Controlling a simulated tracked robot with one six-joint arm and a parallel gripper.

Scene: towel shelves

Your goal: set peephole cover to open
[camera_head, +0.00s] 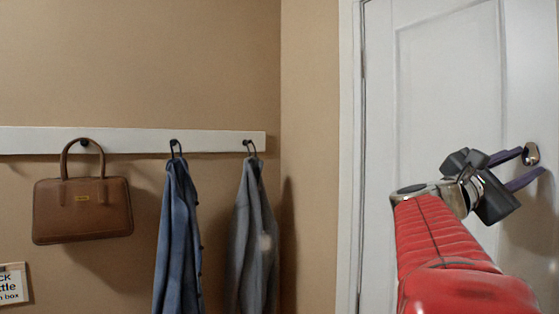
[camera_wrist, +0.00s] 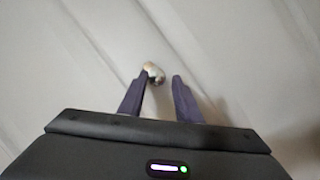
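The peephole cover (camera_head: 531,154) is a small metal fitting on the white door (camera_head: 420,95) at the right of the head view. It also shows in the wrist view (camera_wrist: 153,72) as a small shiny piece just beyond the tip of the left finger. My gripper (camera_head: 534,164) is open, with its two purple fingers apart and nothing between them. In the wrist view my gripper (camera_wrist: 161,80) has its left fingertip close to the cover; I cannot tell if they touch. Whether the cover is open or shut is too small to tell.
A white rail (camera_head: 220,140) on the beige wall holds a brown handbag (camera_head: 83,212), a blue garment (camera_head: 178,240) and a grey garment (camera_head: 253,240). A partly cut-off sign (camera_head: 12,285) is at lower left. The door frame (camera_head: 348,160) stands left of my arm.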

